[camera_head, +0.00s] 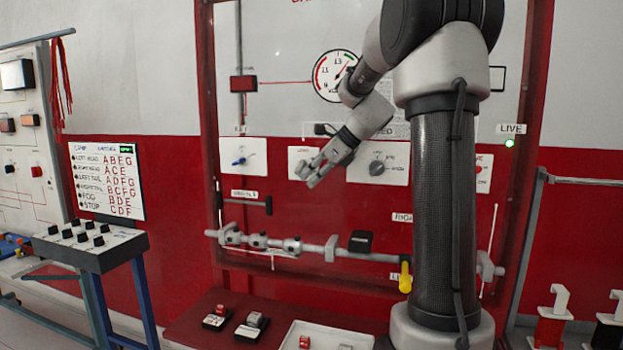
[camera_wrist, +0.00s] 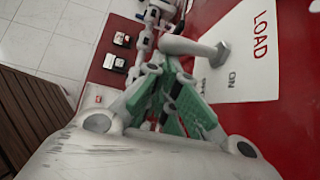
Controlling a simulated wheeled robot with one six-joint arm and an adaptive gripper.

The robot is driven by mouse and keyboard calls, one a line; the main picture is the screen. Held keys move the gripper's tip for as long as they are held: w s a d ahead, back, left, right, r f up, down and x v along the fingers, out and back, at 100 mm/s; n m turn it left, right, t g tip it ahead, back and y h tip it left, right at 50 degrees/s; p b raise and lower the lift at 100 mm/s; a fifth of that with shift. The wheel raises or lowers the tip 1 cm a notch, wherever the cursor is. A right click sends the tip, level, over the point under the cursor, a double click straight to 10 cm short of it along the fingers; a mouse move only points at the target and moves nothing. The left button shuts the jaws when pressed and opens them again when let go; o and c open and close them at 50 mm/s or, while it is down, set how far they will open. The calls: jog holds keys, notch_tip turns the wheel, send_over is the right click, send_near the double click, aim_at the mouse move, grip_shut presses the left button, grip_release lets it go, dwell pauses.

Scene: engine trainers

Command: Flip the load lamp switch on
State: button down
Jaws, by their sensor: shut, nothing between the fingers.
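The load switch panel (camera_wrist: 258,75) is a white plate marked LOAD and ON, at the upper right of the wrist view. Its grey lever (camera_wrist: 195,47) juts out from the plate toward the left. My gripper (camera_wrist: 163,68), with green finger pads, is shut and empty, its tips close below the lever's outer end. Whether they touch cannot be told. In the head view my gripper (camera_head: 307,178) is in front of a white plate (camera_head: 298,153) on the red board, left of the dial plate, and hides most of it; the lever cannot be made out there.
A shaft (camera_head: 318,249) runs across below. A red bench (camera_head: 185,335) holds small blocks and a white tray (camera_head: 325,333). A green LIVE lamp (camera_head: 509,143) glows.

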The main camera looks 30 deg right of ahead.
jog(key=shift+s+a+r, duration=0.15)
jog(key=shift+a+r, duration=0.05)
jog(key=shift+r, duration=0.65)
jog(key=shift+r, duration=0.8)
jog(key=v, duration=1.1)
jog(key=shift+s+d, duration=0.25)
jog(key=shift+s, duration=0.05)
jog(key=shift+r, duration=0.15)
